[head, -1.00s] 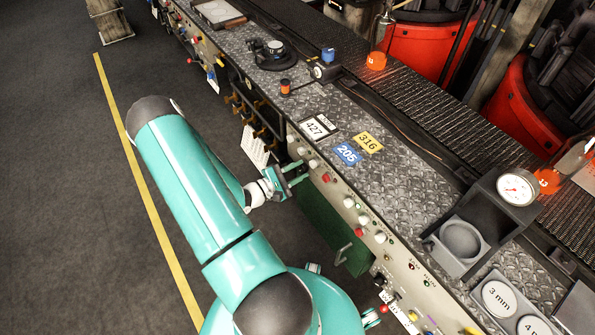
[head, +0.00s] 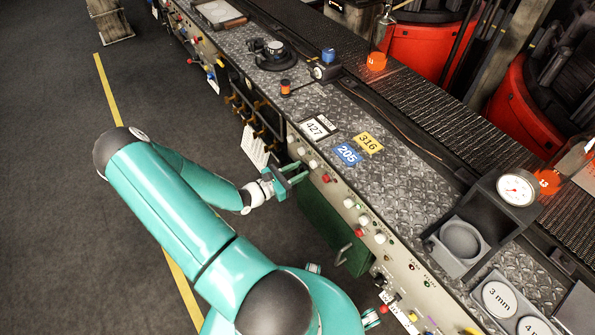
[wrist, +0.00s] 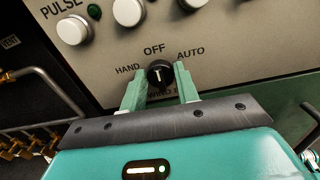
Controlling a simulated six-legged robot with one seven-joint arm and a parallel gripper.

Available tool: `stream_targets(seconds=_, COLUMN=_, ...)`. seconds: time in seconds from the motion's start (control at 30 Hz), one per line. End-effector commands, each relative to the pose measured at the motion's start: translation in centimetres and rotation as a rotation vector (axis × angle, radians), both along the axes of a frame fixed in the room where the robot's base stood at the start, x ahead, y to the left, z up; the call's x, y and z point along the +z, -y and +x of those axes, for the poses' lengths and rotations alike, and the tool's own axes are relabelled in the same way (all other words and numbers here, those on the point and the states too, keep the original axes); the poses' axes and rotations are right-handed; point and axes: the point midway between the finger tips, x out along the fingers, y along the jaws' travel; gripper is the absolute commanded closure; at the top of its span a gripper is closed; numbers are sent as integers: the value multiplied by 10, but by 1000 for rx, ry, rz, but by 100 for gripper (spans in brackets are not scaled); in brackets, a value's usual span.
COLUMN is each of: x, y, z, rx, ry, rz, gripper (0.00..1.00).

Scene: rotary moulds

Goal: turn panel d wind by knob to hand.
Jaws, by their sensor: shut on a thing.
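In the wrist view, the small black knob (wrist: 160,73) sits on the grey panel (wrist: 215,38) under the printed words HAND, OFF and AUTO. Its white pointer line stands nearly upright, toward OFF. A label below it reads WIND, with the rest partly hidden by my gripper. My gripper (wrist: 161,82) is shut on the knob, with one teal finger on each side. In the head view, my gripper (head: 295,180) is at the panel's front face (head: 338,197), and the knob itself cannot be made out.
White push buttons (wrist: 73,30) and a green lamp (wrist: 94,12) are just above the knob. Brass pipe fittings (wrist: 30,140) are at lower left. A green cabinet (head: 322,225) with a handle is below the panel. Open floor (head: 60,200) lies left.

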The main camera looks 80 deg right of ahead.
Motion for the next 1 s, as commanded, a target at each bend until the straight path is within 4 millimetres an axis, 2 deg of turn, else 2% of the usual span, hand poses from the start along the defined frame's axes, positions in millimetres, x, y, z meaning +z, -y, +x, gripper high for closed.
stream_targets(seconds=0.6, x=-1, y=0, z=3, rx=3, ry=-426, rz=375, gripper=92)
stream_targets(seconds=1.0, x=-2, y=0, z=3, rx=3, ry=-590, rz=521, gripper=92)
